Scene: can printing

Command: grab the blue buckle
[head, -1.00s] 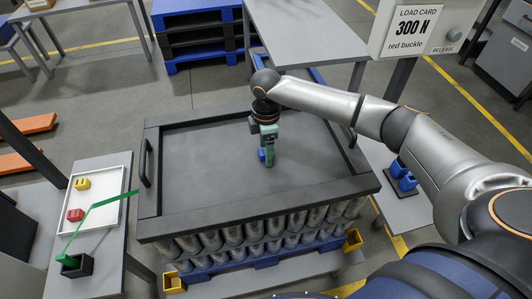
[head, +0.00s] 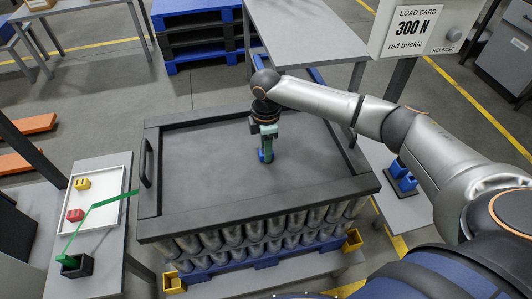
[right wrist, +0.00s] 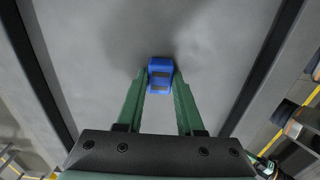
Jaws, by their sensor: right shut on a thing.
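The blue buckle (head: 262,156) is on the dark top tray of the can stack, near its middle. My right gripper (head: 267,153) points down at it from above. In the right wrist view, the blue buckle (right wrist: 160,75) sits between the two green fingertips (right wrist: 160,83), which are shut on its sides. Whether the buckle touches the tray cannot be told. My left gripper is not in view.
The dark tray (head: 200,192) has a raised rim and a handle (head: 146,163) at left. A white tray (head: 118,165) holds a yellow buckle (head: 82,184) and a red buckle (head: 75,215). A green strap (head: 88,220) runs from a black box (head: 77,266). Blue blocks (head: 403,176) stand at right.

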